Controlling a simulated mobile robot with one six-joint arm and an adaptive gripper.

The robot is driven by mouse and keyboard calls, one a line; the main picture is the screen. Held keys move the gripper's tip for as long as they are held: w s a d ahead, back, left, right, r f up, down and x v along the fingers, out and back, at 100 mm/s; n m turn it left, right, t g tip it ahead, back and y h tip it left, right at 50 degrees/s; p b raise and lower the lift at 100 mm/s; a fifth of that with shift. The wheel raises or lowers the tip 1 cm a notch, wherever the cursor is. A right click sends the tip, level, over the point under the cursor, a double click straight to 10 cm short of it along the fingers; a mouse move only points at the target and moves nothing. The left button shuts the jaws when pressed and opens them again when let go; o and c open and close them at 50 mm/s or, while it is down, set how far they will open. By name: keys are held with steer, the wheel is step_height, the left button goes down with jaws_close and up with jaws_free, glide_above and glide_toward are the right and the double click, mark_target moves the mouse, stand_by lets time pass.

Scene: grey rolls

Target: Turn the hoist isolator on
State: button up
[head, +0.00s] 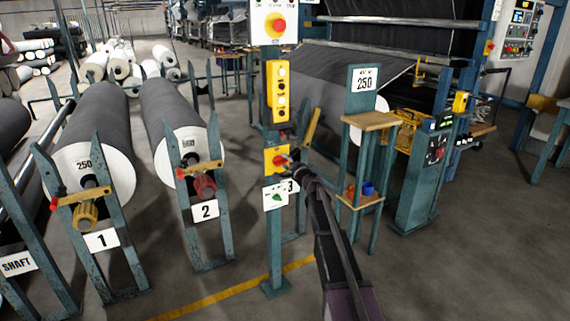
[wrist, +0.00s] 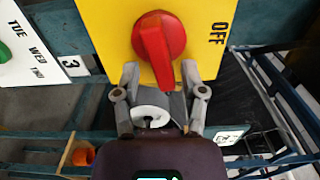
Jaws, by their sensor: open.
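The hoist isolator is a yellow plate (head: 268,161) with a red rotary handle (head: 280,160), on a teal post in the head view. In the wrist view the yellow plate (wrist: 110,25) fills the top, and the red handle (wrist: 158,45) points down the picture. The word OFF is printed sideways to the right of the handle. My gripper (wrist: 160,76) is open, with a finger on each side of the handle's lower end. I cannot tell whether either finger touches it. In the head view my gripper (head: 290,165) is right at the isolator, partly covering it.
The same post (head: 273,245) carries a white panel with a red knob (head: 277,25), a yellow button pendant (head: 279,90) and a white day dial (head: 276,197). A small stand (head: 371,121) is close right of my arm. Grey rolls (head: 85,140) lie left.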

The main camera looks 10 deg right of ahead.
steer(key=v, duration=1.2)
stand_by(0.3)
steer(key=o, duration=0.6)
steer(key=shift+o, duration=0.2)
steer(key=n, duration=0.6)
steer(key=s+a+n, duration=0.1)
steer(key=n, duration=0.6)
steer(key=s+n, duration=0.1)
steer(key=n, duration=0.5)
steer(key=shift+s+a+r+n, duration=0.15)
steer(key=shift+s+a+n, duration=0.05)
steer(key=shift+n, duration=0.1)
steer(key=shift+w, duration=0.1)
